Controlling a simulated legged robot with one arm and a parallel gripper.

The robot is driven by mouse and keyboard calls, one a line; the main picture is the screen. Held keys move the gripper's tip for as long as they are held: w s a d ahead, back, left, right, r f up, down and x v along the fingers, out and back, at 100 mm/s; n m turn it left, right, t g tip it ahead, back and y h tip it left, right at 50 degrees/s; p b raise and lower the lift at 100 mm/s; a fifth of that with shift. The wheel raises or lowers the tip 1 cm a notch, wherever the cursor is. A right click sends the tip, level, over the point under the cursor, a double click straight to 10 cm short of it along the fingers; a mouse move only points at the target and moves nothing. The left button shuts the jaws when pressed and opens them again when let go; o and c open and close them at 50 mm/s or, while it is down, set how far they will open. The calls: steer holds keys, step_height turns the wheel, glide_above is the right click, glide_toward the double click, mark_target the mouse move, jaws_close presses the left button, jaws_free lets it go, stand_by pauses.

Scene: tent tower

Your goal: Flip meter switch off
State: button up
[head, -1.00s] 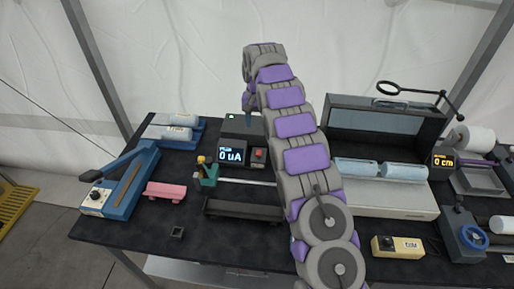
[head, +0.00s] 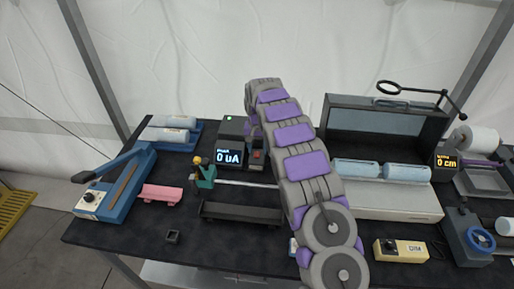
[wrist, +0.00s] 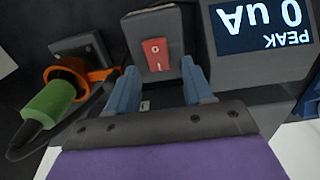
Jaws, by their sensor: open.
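The meter (head: 231,148) is a dark box with a lit screen reading "0 uA", at the back of the table left of my arm. Its screen (wrist: 262,24) appears upside down in the wrist view. Beside it is the switch box (wrist: 172,22) with a red rocker switch (wrist: 156,54) marked O and I; the red rocker also shows in the head view (head: 257,155). My gripper (wrist: 160,82) is open and empty, its blue fingers on either side of the rocker's near side. Contact cannot be told. In the head view my arm mostly hides the gripper.
A green and orange piece (wrist: 55,95) lies left of my fingers in the wrist view. A black tray (head: 240,213) is in front of the meter. A blue lever device (head: 115,187) and a pink block (head: 160,193) are at left. A grey hooded machine (head: 385,140) stands right of my arm.

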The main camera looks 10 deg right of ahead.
steer(key=shift+d, duration=0.1)
steer(key=c, duration=0.3)
steer(key=shift+a, duration=0.2)
jaws_close()
